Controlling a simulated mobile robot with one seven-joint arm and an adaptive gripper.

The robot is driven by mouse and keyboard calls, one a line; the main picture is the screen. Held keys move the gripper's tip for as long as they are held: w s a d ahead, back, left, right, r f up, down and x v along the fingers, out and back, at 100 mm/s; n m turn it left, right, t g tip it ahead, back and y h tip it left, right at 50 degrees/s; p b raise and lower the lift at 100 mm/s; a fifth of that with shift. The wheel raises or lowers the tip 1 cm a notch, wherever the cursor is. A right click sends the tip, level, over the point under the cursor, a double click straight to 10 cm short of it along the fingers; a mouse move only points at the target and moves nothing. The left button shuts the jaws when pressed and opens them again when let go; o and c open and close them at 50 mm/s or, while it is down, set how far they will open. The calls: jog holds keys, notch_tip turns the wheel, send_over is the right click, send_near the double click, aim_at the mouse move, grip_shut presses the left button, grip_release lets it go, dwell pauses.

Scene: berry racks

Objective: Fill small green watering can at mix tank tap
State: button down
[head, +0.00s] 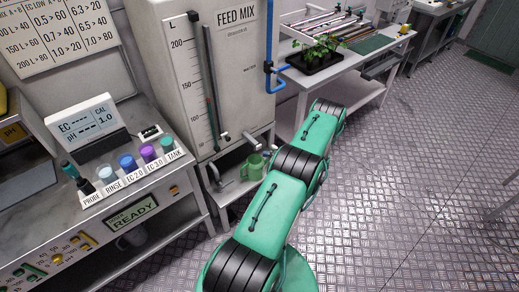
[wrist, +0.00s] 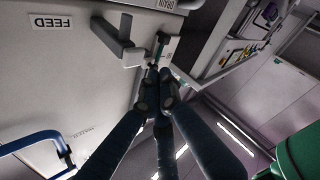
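The small green watering can (head: 252,168) stands low in front of the mix tank, partly hidden behind my arm in the head view. The grey tank (head: 236,60) carries a FEED MIX label and a litre scale. A tap fitting (head: 240,138) sticks out low on its front, above the can. My gripper is hidden behind my arm in the head view. In the wrist view my gripper (wrist: 160,88) has its dark fingers together near a fitting with a pale tag (wrist: 150,50); I see nothing held, and contact is unclear. A grey lever-like part (wrist: 118,42) is beside the tag.
A bench with coloured cups (head: 128,163) and a meter (head: 83,122) stands left of the tank. A potted seedling tray (head: 318,62) is on the table behind. The metal floor (head: 410,190) at right is clear.

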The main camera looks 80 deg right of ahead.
aim_at(257, 149)
jog(key=shift+w+d+b, duration=0.3)
jog(key=shift+w+d, duration=0.35)
jog(key=shift+d, duration=0.05)
jog(key=shift+w+d+b, duration=0.6)
jog(key=shift+w+d, duration=0.05)
jog(key=shift+d, duration=0.05)
dwell(6.6)
